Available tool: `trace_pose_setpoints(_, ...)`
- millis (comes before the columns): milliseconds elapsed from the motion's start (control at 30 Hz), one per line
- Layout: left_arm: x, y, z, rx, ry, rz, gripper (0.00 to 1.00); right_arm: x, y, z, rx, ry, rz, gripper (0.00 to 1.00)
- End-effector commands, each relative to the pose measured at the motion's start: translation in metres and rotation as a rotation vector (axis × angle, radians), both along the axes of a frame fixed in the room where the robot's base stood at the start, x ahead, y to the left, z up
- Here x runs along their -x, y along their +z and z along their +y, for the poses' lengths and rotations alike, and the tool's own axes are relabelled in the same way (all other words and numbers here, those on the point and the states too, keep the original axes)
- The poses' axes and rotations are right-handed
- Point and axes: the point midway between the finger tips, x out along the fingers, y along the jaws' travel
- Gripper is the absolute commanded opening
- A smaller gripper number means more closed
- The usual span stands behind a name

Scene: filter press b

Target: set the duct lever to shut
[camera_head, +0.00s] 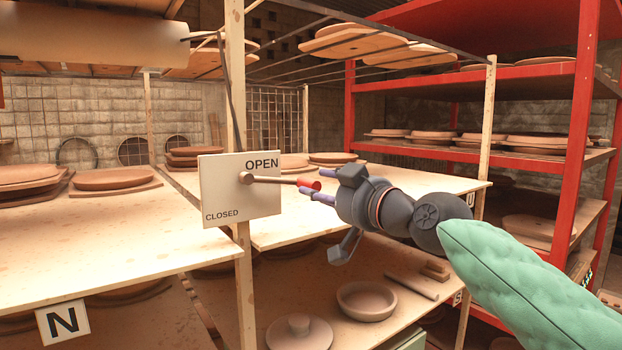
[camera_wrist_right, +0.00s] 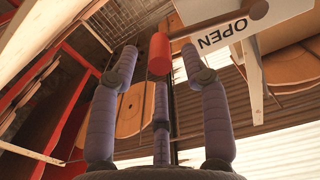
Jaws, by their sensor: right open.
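A white sign plate (camera_head: 222,209) is fixed to a wooden post, with OPEN at its upper right and CLOSED at its lower left. The duct lever (camera_head: 275,180) pivots on the plate and points right, just below OPEN. Its red knob (camera_head: 310,185) is at the free end. My right gripper (camera_head: 321,195) is open at the knob, coming from the right. In the right wrist view the red knob (camera_wrist_right: 158,55) lies between the spread fingertips (camera_wrist_right: 160,68); I cannot tell whether any finger touches it. My left gripper is out of view.
Wooden shelves (camera_head: 110,240) with clay discs stand left of and behind the post. A lower shelf holds a clay bowl (camera_head: 366,300) and a lidded piece (camera_head: 299,331). A red rack (camera_head: 572,150) stands at the right. The space in front of the plate is clear.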

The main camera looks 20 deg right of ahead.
Motion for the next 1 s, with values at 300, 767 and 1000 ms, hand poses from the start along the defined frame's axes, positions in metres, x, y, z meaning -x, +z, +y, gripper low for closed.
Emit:
trace_pose_setpoints(300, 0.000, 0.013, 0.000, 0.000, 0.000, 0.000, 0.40, -0.033, 0.002, 0.011, 0.000, -0.002, -0.002, 0.47)
trace_pose_setpoints(767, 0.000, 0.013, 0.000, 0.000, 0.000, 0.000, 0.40, -0.036, 0.001, 0.012, 0.000, -0.001, -0.003, 0.16)
trace_pose_setpoints(1000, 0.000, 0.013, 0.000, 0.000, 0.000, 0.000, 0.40, -0.035, 0.002, 0.012, 0.000, -0.002, -0.004, 0.00)
